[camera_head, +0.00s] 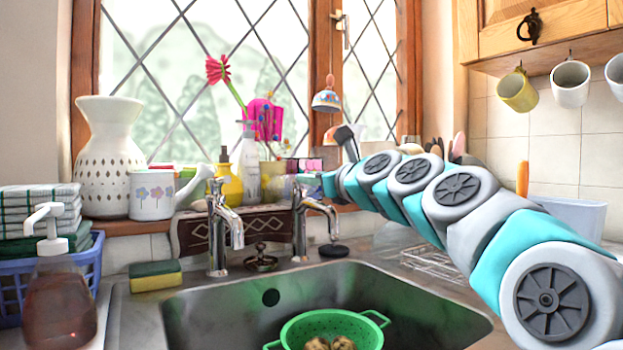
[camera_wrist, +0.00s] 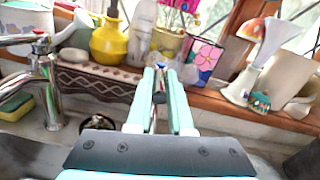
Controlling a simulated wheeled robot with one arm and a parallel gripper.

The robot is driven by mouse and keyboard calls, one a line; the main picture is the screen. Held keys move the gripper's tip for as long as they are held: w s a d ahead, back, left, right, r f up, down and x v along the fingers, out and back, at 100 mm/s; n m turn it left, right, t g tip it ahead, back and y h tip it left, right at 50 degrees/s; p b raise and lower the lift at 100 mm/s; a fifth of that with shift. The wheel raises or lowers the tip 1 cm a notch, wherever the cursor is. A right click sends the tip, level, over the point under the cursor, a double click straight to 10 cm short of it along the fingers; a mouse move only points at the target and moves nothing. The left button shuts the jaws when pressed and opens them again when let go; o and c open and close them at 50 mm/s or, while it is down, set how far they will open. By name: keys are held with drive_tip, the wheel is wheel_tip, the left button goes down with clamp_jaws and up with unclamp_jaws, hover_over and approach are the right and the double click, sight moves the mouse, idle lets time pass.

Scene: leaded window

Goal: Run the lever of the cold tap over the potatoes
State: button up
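The right-hand tap (camera_head: 310,215) is chrome, with its spout out over the sink. The left-hand tap (camera_head: 225,225) stands beside it; in the wrist view this tap (camera_wrist: 42,70) has a red mark on top. Potatoes (camera_head: 328,343) lie in a green colander (camera_head: 305,324) in the sink, partly cut off by the frame. My gripper (camera_head: 322,185) is at the top of the right-hand tap. In the wrist view its two teal fingers (camera_wrist: 161,74) stand apart, with a narrow dark and metallic part between them. I cannot tell whether they touch it.
A sponge (camera_head: 155,275) lies left of the taps. A dark plug (camera_head: 333,250) and a round metal drain piece (camera_head: 261,260) lie behind the sink (camera_head: 190,315). The sill behind holds a white watering can (camera_head: 152,196), a yellow bottle (camera_head: 226,184) and a flowered pot (camera_wrist: 202,58).

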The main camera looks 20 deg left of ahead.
clamp_jaws()
idle(1.0)
